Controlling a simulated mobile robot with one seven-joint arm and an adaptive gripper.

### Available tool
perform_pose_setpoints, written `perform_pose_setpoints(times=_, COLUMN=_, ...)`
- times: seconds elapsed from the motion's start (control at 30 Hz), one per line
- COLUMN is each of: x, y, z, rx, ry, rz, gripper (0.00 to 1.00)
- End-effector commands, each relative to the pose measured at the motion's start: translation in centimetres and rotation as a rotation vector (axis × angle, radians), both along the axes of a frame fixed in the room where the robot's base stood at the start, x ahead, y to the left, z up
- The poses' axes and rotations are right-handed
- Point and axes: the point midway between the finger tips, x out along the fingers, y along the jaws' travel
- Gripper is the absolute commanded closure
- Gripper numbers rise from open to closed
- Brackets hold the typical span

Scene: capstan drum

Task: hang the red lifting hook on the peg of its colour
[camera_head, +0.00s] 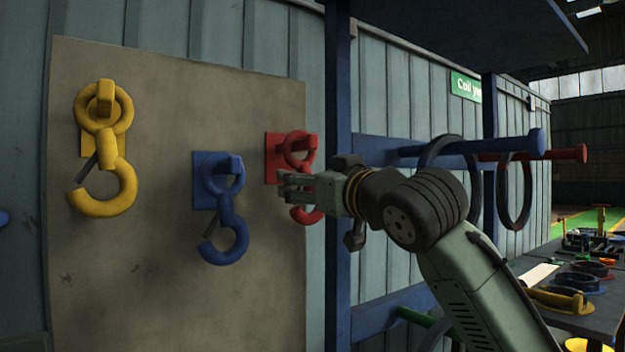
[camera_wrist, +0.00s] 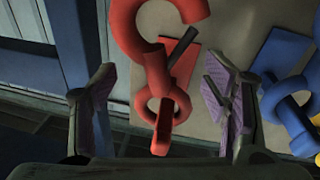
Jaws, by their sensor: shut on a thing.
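The red lifting hook (camera_head: 300,152) hangs upright on the red peg (camera_head: 310,142) on the panel, its eye around the peg; its lower part is partly hidden by my gripper (camera_head: 287,187). In the wrist view the red lifting hook (camera_wrist: 155,75) shows upside down between the two fingers of my gripper (camera_wrist: 160,88), with its eye around the red peg (camera_wrist: 163,130). My gripper is shut on the red lifting hook, though the exact contact is hard to see.
A blue hook (camera_head: 226,215) and a yellow hook (camera_head: 105,150) hang on pegs to the left. A blue post (camera_head: 338,100) stands right of the panel. Farther right, a blue bar (camera_head: 470,146) and a red bar (camera_head: 565,154) carry dark rings. A cluttered table (camera_head: 600,325) is at lower right.

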Motion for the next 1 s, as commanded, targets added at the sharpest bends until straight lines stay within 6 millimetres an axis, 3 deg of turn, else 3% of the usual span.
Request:
perform_pose_setpoints(times=0.4, x=-0.08, y=-0.03, z=0.17, rx=0.001, ry=-0.004, rz=0.000, gripper=0.85)
perform_pose_setpoints(times=0.43, x=-0.08, y=-0.03, z=0.17, rx=0.001, ry=-0.004, rz=0.000, gripper=0.30)
perform_pose_setpoints(times=0.77, x=0.00, y=-0.05, z=0.04, rx=0.001, ry=-0.001, rz=-0.001, gripper=0.08)
perform_pose_setpoints(times=1.0, x=0.01, y=-0.04, z=0.00, rx=0.000, ry=0.000, rz=-0.001, gripper=0.08)
